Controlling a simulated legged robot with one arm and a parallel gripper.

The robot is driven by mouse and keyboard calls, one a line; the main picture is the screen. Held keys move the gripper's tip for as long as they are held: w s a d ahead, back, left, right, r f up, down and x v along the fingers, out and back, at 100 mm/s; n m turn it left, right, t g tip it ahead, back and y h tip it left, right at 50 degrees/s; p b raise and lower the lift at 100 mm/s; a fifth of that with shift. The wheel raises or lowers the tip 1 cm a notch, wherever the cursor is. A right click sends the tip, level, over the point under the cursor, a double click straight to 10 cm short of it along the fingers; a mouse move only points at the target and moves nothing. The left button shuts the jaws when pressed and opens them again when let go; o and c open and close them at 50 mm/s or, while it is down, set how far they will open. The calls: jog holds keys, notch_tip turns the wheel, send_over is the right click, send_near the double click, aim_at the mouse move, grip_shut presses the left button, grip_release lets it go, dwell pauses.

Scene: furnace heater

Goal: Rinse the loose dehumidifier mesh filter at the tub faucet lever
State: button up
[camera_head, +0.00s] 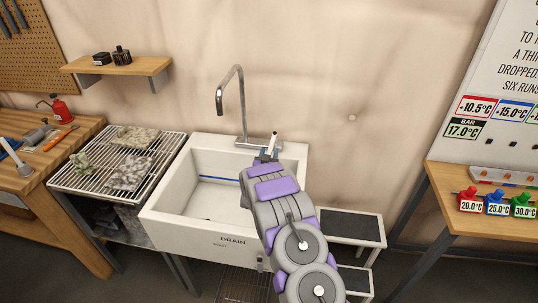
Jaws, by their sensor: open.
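The white tub (170,222) stands against the wall, with "DRAIN" lettered on its front. A tall grey gooseneck faucet (241,100) rises at its back edge. A small upright lever with a pale tip (273,140) stands to the right of the faucet base. My gripper (268,154) is open at the tub's back edge, right by this lever; I cannot tell whether it touches it. My purple and grey arm hides the right part of the basin. I cannot make out a mesh filter for certain. A thin blue line shows on the tub's inner back wall.
A wire rack (75,184) with crumpled grey-green cloth-like pieces (130,172) stands left of the tub. A wooden bench (20,190) with tools and a red can (61,109) is farther left. Step stools (350,228) and a table with coloured weights (497,204) are right.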

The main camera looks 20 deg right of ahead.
jog(key=shift+c, duration=0.2)
grip_shut()
dwell(0.3)
